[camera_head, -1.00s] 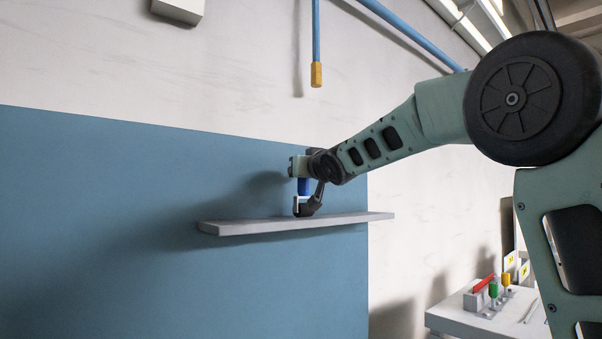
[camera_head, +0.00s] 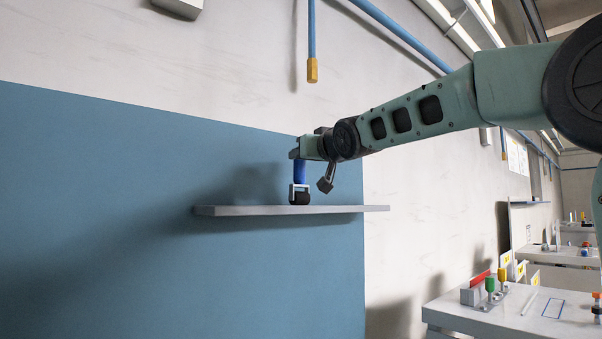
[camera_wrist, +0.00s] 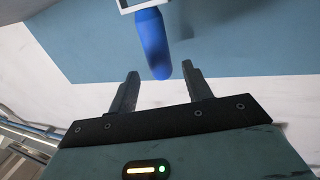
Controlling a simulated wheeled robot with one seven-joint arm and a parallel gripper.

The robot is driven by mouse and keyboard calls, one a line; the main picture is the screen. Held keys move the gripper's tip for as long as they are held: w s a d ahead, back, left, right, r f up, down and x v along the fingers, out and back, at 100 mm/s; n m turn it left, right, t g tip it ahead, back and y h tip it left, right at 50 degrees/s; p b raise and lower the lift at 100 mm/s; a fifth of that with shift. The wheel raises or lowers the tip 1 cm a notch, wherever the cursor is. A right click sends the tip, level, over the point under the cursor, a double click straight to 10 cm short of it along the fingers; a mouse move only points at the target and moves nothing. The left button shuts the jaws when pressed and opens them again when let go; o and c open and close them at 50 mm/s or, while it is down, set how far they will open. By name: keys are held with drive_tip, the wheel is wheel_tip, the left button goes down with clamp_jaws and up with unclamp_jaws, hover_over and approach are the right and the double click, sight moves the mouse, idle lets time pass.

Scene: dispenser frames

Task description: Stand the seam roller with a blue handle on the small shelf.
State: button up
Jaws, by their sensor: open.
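The seam roller has a blue handle (camera_head: 300,172), a pale frame and a dark roller (camera_head: 300,197). It stands upright, handle up, with its roller end on the small shelf (camera_head: 240,211), a narrow grey board on the blue wall panel. My gripper (camera_head: 297,152) is at the top of the handle. In the wrist view my gripper (camera_wrist: 160,72) is open, its two fingers apart, with the end of the blue handle (camera_wrist: 154,42) between or just past the fingertips. Whether a finger touches the handle cannot be told.
The shelf is otherwise empty, with free room left and right of the roller. A blue hanging rod with a yellow end (camera_head: 312,70) is above. A white table (camera_head: 520,318) with a red item and green and yellow-handled tools stands at the lower right.

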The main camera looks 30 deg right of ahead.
drive_tip(key=shift+s+a+b, duration=0.2)
drive_tip(key=shift+s+b, duration=1.75)
drive_tip(key=shift+s, duration=0.9)
